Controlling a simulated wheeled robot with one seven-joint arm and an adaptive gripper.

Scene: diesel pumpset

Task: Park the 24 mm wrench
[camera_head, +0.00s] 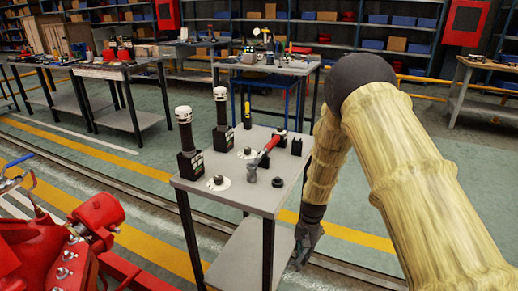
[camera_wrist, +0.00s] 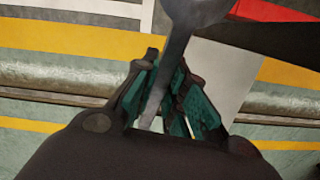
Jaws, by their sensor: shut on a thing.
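My gripper (camera_head: 307,242) hangs low beside the right edge of the grey-topped table (camera_head: 243,198), below its top. In the wrist view, my gripper (camera_wrist: 168,110) is shut on a grey metal wrench (camera_wrist: 185,22). The wrench's shaft passes between the green-padded fingers, and its wider end points toward the top of the picture. The size marking on it cannot be read. In the head view, the wrench cannot be made out at the gripper. No parking place marked for it can be made out.
On the table stand two black tools with white tops (camera_head: 184,115), a red-handled tool (camera_head: 266,150) on supports, and small black blocks (camera_head: 296,147). A red machine (camera_head: 75,240) is at lower left. Open floor (camera_head: 345,238) lies right of the table.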

